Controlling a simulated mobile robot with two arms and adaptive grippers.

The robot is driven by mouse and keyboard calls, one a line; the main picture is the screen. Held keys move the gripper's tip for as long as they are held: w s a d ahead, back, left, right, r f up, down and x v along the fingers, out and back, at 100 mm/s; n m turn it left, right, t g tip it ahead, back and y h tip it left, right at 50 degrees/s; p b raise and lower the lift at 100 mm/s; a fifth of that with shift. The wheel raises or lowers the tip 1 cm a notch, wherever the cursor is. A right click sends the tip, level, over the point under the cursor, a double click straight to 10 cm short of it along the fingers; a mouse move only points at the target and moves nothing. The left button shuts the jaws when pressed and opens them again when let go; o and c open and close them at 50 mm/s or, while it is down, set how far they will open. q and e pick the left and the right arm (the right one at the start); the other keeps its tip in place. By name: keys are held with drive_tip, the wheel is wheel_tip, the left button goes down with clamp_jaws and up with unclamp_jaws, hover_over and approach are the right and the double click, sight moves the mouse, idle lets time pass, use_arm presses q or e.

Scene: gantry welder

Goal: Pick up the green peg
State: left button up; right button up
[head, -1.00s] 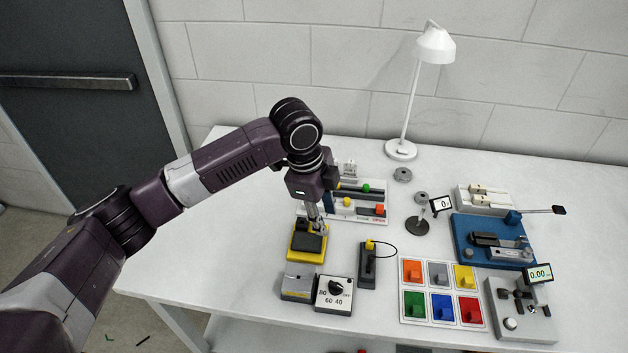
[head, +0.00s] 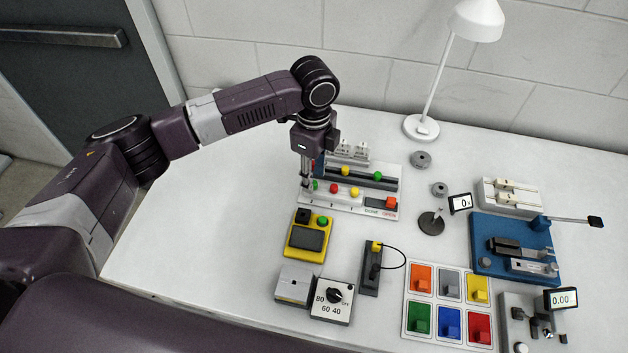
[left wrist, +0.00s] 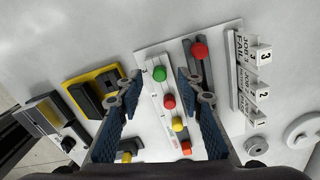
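A green round-topped peg (head: 315,184) stands at the left end of the front row on a white panel (head: 345,205), beside red and yellow ones. My left gripper (head: 307,184) points down right at it. In the left wrist view my left gripper (left wrist: 163,98) is open, and the green peg (left wrist: 159,74) shows between and a little beyond the fingers, with nothing held. Whether the fingers are level with it is unclear. Another green knob (head: 378,176) is on the back rail. My right gripper is not in view.
A yellow box (head: 309,240) stands in front of the panel. A grey block (head: 295,284), a dial box (head: 334,299) and a colour board (head: 435,334) with a green block (head: 419,320) lie nearer. A lamp (head: 421,127) stands behind. The table's left part is clear.

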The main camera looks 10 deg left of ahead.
use_arm(q)
drive_tip(key=shift+f, duration=0.75)
drive_tip(key=shift+c, duration=0.4)
drive_tip(key=c, duration=0.7)
drive_tip(key=shift+c, duration=0.2)
drive_tip(key=shift+r, duration=0.15)
